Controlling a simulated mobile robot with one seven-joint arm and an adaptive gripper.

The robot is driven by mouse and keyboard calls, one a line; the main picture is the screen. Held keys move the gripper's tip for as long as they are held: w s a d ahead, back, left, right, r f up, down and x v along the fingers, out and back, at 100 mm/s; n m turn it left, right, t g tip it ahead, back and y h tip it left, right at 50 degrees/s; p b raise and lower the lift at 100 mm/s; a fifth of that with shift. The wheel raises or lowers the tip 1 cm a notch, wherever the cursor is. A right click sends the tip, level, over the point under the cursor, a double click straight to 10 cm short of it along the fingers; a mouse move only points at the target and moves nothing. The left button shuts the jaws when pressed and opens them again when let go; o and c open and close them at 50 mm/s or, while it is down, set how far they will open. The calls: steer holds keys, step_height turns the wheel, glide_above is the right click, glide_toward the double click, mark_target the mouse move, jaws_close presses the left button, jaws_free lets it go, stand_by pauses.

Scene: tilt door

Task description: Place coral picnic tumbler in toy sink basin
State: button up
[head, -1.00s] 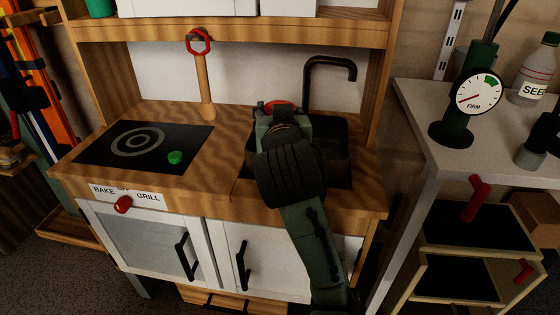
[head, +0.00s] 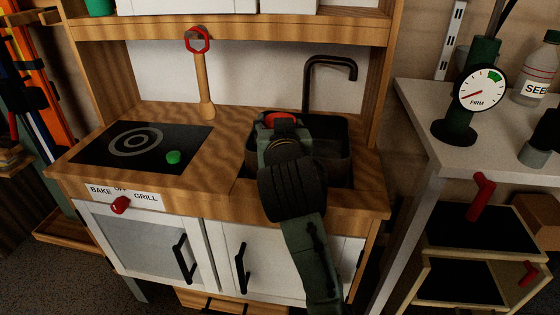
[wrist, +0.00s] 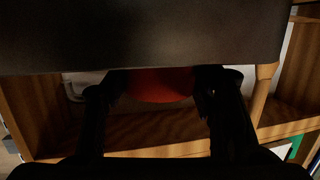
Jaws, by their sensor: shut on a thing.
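The coral tumbler (head: 282,119) shows only as a small red-orange patch at the far end of my gripper (head: 279,130). My gripper is at the left part of the dark toy sink basin (head: 335,165) and hides much of it. In the wrist view the tumbler (wrist: 160,86) is a dim red-orange shape between the two dark fingers, which are shut on it. A broad dark surface covers its upper part there. I cannot tell how deep the tumbler is in the basin, or whether it touches the basin.
A black faucet (head: 330,70) stands behind the basin. A wooden handle with a red ring (head: 203,75) rises left of it. The hob (head: 140,145) holds a small green piece (head: 173,157). A white side table (head: 430,110) with a gauge stands right. The wooden counter between hob and basin is clear.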

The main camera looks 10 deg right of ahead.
steer(key=shift+f, duration=0.3)
steer(key=o, duration=1.2)
step_height(320, 180, up, 10)
stand_by(0.3)
